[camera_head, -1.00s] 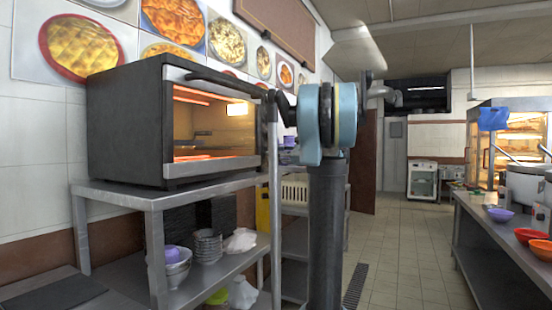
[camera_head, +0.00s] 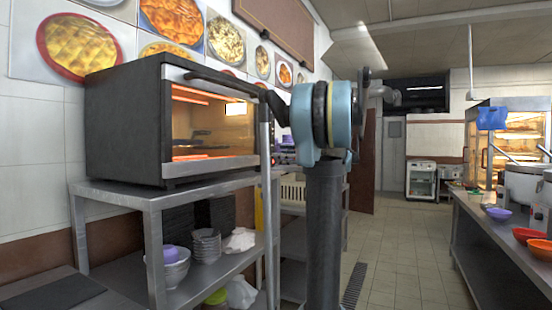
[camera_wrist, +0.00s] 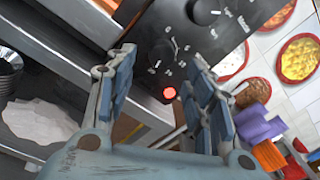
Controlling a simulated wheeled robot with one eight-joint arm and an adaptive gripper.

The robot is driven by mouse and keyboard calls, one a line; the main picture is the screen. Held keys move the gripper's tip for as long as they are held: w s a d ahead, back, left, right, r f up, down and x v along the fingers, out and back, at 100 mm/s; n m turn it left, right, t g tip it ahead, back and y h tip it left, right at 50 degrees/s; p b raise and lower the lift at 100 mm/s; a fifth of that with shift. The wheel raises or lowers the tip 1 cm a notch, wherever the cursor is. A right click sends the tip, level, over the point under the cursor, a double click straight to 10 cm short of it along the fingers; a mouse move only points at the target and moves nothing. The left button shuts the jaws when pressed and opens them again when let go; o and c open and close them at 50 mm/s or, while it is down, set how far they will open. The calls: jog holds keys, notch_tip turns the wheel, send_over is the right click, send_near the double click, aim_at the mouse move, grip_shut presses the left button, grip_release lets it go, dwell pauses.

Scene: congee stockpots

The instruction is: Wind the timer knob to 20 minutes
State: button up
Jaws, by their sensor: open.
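The black toaster oven (camera_head: 125,125) stands on a metal shelf at the left of the head view, its window glowing orange. Its dark control panel shows in the wrist view with two black knobs: an upper one (camera_wrist: 205,11) and a lower one (camera_wrist: 161,50) ringed by white marks. I cannot read the marks well enough to say which is the timer. A red light (camera_wrist: 169,93) glows below the lower knob. My gripper (camera_wrist: 161,56) is open, its fingers either side of the lower knob in the picture; contact is unclear. In the head view, my arm hides the panel.
The metal shelf (camera_head: 155,198) holds bowls (camera_head: 206,246) and white cloth (camera_head: 240,238) on its lower level. Purple and orange items (camera_wrist: 262,135) lie right of my gripper in the wrist view. A counter (camera_head: 500,240) stands at the right; the aisle floor between is clear.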

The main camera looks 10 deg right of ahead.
jog(key=v, duration=0.7)
jog(key=shift+s+d, duration=0.15)
jog(key=shift+f, duration=0.1)
jog(key=s+a+f+n+g+h, duration=0.2)
jog(key=s+a+f+n, duration=0.1)
jog(key=s+a+f, duration=0.4)
jog(key=s+a+f+n+g+h, duration=0.25)
jog(key=s+a+f+n, duration=0.2)
jog(key=f, duration=0.45)
jog(key=s+a+f+n+g+h, duration=0.2)
jog(key=s+a+f+g, duration=0.15)
jog(key=s+f, duration=0.4)
jog(key=s+d+f+n+h, duration=0.2)
jog(key=s+f+n, duration=0.1)
jog(key=s+f, duration=0.3)
jog(key=s+d+f+n+h, duration=0.2)
jog(key=s+f+n+h, duration=0.1)
jog(key=s+f, duration=0.3)
jog(key=s+d+f+n+g+h, duration=0.1)
jog(key=s+f+n, duration=0.3)
jog(key=f, duration=0.5)
jog(key=shift+s+d+f+n+h, duration=0.35)
jog(key=shift+s+d+h, duration=0.2)
jog(key=shift+s+h, duration=0.35)
jog(key=shift+w+f, duration=0.15)
jog(key=shift+w, duration=0.3)
